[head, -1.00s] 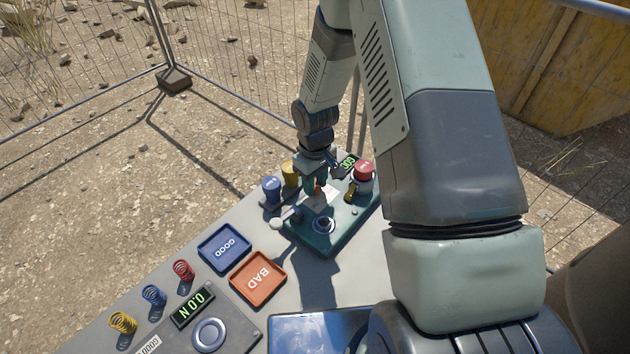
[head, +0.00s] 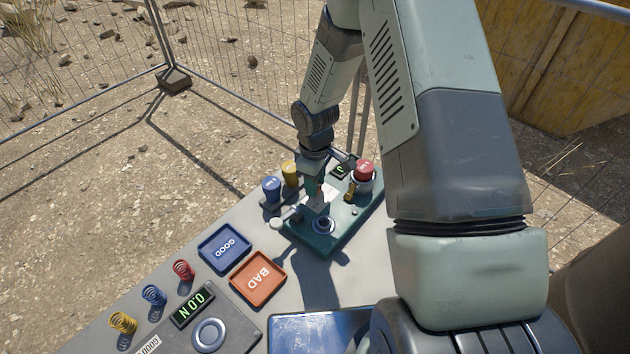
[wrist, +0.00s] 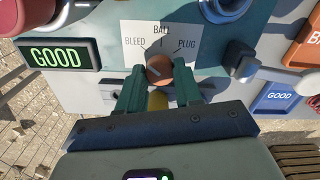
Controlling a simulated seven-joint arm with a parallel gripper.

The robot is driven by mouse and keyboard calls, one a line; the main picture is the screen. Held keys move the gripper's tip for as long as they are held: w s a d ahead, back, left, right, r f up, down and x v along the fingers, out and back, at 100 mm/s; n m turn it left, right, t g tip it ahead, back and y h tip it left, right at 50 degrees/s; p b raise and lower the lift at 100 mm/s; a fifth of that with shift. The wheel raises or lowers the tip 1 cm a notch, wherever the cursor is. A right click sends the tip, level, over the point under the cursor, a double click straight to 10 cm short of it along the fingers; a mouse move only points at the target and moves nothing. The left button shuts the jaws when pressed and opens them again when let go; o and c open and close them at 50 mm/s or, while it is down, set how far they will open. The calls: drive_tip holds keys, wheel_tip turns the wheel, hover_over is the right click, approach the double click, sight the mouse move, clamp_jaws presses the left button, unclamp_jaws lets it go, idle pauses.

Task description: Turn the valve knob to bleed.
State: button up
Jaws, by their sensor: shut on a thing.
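The orange-brown valve knob (wrist: 160,66) shows in the wrist view below a pale label plate (wrist: 148,40) marked BLEED on the left, BALL at the top and PLUG on the right. A dark line crosses the knob's face, but which mark it points at is hard to tell. My gripper (wrist: 160,78) has one green finger on each side of the knob and is shut on it. In the head view my gripper (head: 319,196) is down at the teal panel (head: 345,232), and the knob is mostly hidden.
A green display (wrist: 55,56) reads GOOD in the wrist view. A red-capped part (head: 364,168) stands behind the knob on the right, with blue (head: 271,188) and yellow (head: 289,172) ones at the left. Blue (head: 222,262) and orange (head: 245,293) trays lie nearer.

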drive_tip(key=o, duration=1)
drive_tip(key=shift+o, duration=0.2)
wheel_tip(320, 180, up, 11)
